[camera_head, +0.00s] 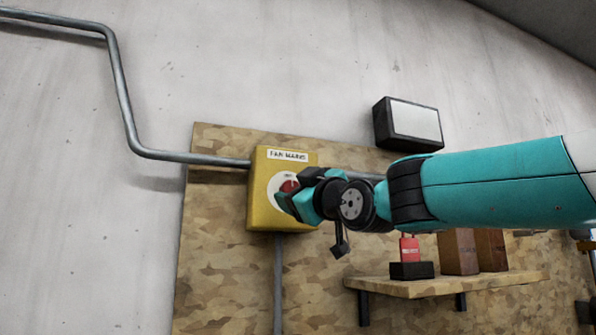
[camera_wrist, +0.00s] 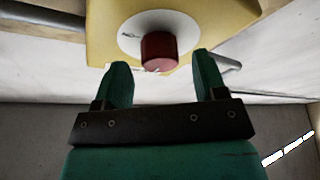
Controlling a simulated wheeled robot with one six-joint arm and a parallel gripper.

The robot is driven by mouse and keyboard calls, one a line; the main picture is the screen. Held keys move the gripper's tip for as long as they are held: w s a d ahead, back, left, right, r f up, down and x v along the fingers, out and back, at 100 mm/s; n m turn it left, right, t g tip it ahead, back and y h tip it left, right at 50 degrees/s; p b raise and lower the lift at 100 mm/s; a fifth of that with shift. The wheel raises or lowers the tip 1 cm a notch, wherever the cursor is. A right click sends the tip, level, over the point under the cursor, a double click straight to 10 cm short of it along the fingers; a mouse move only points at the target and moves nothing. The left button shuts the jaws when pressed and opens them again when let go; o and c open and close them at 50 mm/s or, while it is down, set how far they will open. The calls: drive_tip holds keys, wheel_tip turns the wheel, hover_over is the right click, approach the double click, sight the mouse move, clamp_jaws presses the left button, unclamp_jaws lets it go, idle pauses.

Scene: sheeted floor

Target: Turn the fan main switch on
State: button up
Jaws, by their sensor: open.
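The fan main switch is a yellow box (camera_head: 266,209) labelled "FAN MAINS", fixed to a wooden board on the wall. Its red rotary knob (camera_head: 288,186) sits on a white round plate, partly hidden by my gripper in the head view. In the wrist view the red knob (camera_wrist: 159,50) stands out from the white plate (camera_wrist: 130,36) on the yellow box (camera_wrist: 98,20). My gripper (camera_wrist: 162,75) is open, with its two green fingers apart on either side below the knob. The knob appears between and just beyond the fingertips; I cannot tell if either touches it.
A grey conduit (camera_head: 127,105) runs along the wall into the box, and another (camera_head: 278,290) drops below it. A dark box with a pale face (camera_head: 412,121) is mounted at upper right.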

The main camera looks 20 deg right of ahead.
drive_tip(key=shift+w+a+r, duration=0.2)
drive_tip(key=shift+w, duration=0.45)
